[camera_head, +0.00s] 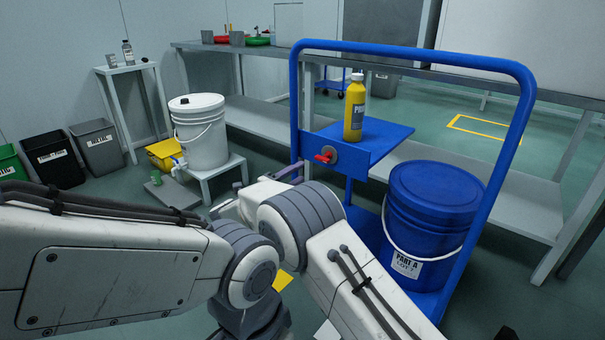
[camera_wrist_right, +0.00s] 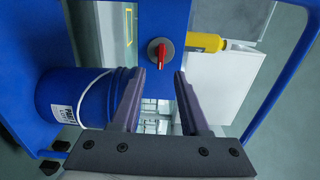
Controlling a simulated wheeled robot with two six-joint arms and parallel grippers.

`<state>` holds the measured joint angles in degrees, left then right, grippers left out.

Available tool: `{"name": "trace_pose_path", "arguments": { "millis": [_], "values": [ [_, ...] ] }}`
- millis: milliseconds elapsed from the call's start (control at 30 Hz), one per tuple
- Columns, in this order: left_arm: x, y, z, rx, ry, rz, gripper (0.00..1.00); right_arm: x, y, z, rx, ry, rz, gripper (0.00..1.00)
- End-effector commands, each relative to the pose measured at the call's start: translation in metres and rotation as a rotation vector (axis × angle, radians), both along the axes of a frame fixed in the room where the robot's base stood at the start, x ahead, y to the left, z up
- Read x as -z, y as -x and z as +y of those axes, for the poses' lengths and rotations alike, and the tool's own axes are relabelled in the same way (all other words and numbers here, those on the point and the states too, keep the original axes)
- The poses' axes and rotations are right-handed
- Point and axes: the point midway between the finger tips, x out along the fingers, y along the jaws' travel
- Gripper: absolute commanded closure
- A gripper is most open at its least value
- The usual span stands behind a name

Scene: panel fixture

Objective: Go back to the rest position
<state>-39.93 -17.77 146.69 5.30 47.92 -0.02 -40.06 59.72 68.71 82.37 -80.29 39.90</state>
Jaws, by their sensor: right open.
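My right gripper (camera_head: 291,172) is open. Its purple-grey fingers show beside the blue cart's panel, partly hidden by my own wrist. In the right wrist view, the open fingers (camera_wrist_right: 169,74) point toward a red valve handle (camera_wrist_right: 163,50) on a round grey plate, with nothing held between them. The red handle also shows in the head view (camera_head: 325,157), on the front of the blue panel, just right of the fingers. The handle and fingers look apart. My left arm crosses the lower left of the head view, but its gripper does not show.
The blue cart (camera_head: 531,90) carries a yellow bottle (camera_head: 355,108) on its shelf and a blue bucket (camera_head: 435,200) below. A white bucket (camera_head: 203,140) stands on a low stand to the left. A long grey bench (camera_head: 500,190) runs behind. Bins (camera_head: 97,148) line the left wall.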

Motion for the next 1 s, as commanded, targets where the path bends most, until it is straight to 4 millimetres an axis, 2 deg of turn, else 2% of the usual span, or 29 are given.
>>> {"name": "trace_pose_path", "arguments": {
  "millis": [267, 367, 467, 567, 667, 767, 800, 900, 1000],
  "values": [
    [0.0, 0.0, 0.0, 0.0, 0.0, 0.0, 0.5, -0.006, -0.006, -0.018, -0.009, 0.017, 0.014, 0.55],
    [0.0, 0.0, 0.0, 0.0, 0.0, 0.0, 0.5, -0.02, -0.022, -0.03, -0.105, 0.078, 0.073, 0.55],
    [0.0, 0.0, 0.0, 0.0, 0.0, 0.0, 0.5, -0.033, -0.038, -0.048, -0.28, 0.205, 0.197, 0.55],
    [0.0, 0.0, 0.0, 0.0, 0.0, 0.0, 0.5, -0.033, -0.035, -0.065, -0.477, 0.36, 0.362, 0.55],
    [0.0, 0.0, 0.0, 0.0, 0.0, 0.0, 0.5, -0.019, -0.007, -0.086, -0.672, 0.52, 0.554, 0.55],
    [0.0, 0.0, 0.0, 0.0, 0.0, 0.0, 0.5, 0.009, 0.05, -0.116, -0.885, 0.683, 0.787, 0.55],
    [0.0, 0.0, 0.0, 0.0, 0.0, 0.0, 0.5, 0.021, 0.076, -0.127, -0.962, 0.736, 0.872, 0.55],
    [0.0, 0.0, 0.0, 0.0, 0.0, 0.0, 0.5, 0.046, 0.135, -0.149, -1.114, 0.831, 1.044, 0.55],
    [0.0, 0.0, 0.0, 0.0, 0.0, 0.0, 0.5, 0.061, 0.179, -0.165, -1.217, 0.883, 1.161, 0.55]
  ]
}}
